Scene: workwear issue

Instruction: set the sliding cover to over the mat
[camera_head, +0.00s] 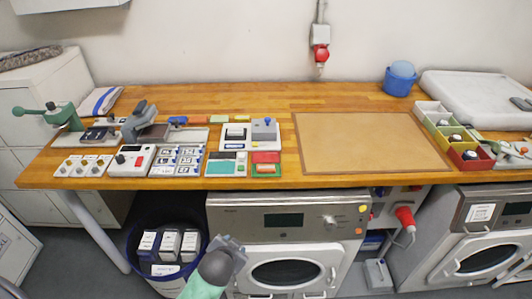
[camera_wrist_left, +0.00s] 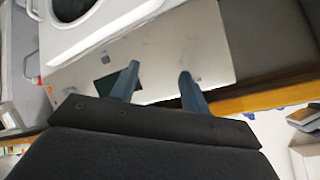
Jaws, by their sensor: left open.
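A white base (camera_head: 233,146) stands in the middle of the wooden table in the head view. A grey block with a blue knob (camera_head: 264,130), which looks like the sliding cover, sits on its right part. A small dark-and-white patch (camera_head: 237,132) lies uncovered on its left part; I cannot tell whether it is the mat. A large tan mat (camera_head: 370,142) lies flat to the right, with nothing on it. My left gripper (camera_head: 230,243) is below the table's front edge, before the washing machine, apart from the base. In the left wrist view my left gripper (camera_wrist_left: 158,72) is open and empty.
Left of the base are a green-handled press (camera_head: 60,116), a red-button box (camera_head: 131,160) and a label board (camera_head: 176,160). Colored bins (camera_head: 443,121) stand at right, a blue pot (camera_head: 399,78) behind. A washing machine (camera_head: 285,222) and a bin (camera_head: 170,247) stand below.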

